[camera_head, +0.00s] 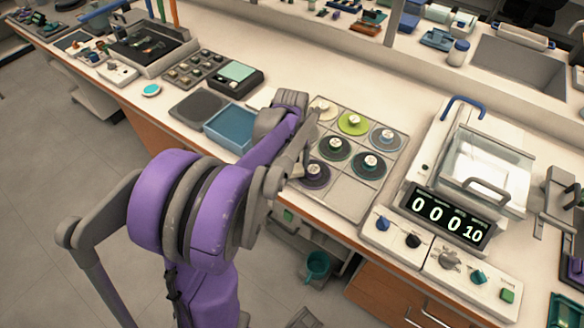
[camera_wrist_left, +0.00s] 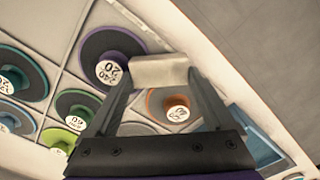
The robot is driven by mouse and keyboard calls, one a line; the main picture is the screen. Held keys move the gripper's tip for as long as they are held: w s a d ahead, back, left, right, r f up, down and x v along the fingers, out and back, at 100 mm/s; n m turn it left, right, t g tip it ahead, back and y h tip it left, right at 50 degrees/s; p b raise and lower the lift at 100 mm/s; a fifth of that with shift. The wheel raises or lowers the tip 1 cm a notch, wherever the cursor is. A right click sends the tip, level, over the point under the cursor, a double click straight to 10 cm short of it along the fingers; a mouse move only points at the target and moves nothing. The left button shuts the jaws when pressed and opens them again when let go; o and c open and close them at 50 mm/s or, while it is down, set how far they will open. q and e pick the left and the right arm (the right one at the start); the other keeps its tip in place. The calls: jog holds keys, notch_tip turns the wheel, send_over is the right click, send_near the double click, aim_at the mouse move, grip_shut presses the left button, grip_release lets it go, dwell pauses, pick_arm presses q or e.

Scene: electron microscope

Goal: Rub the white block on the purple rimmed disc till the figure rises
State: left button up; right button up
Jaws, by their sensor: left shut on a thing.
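My left gripper (camera_wrist_left: 160,76) is shut on a white block (camera_wrist_left: 158,71), which spans between the fingertips in the left wrist view. The purple rimmed disc (camera_wrist_left: 94,47), dark with a white numbered label, lies just left of the block. The block's left end overlaps the disc's edge in this view; I cannot tell if they touch. In the head view the purple rimmed disc (camera_head: 318,184) lies on the grey tray's near-left part, beside my left gripper (camera_head: 306,160); the block is not clear there. The display (camera_head: 446,216) reads 0 0 0 10. My right gripper is not in view.
The grey tray (camera_head: 346,196) holds several other discs, including a lime one (camera_head: 354,124) and an orange-rimmed one (camera_wrist_left: 165,104) between my fingers in the wrist view. A blue bin (camera_head: 231,128) stands left of the tray. A glass-lidded instrument (camera_head: 488,158) stands right.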

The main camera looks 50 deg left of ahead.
pick_arm(q)
jog(key=shift+w+a, duration=0.25)
jog(key=shift+a, duration=0.2)
jog(key=shift+r, duration=0.15)
notch_tip(320, 180, up, 9)
jog(key=p, duration=0.6)
jog(key=shift+s, duration=0.1)
dwell(0.5)
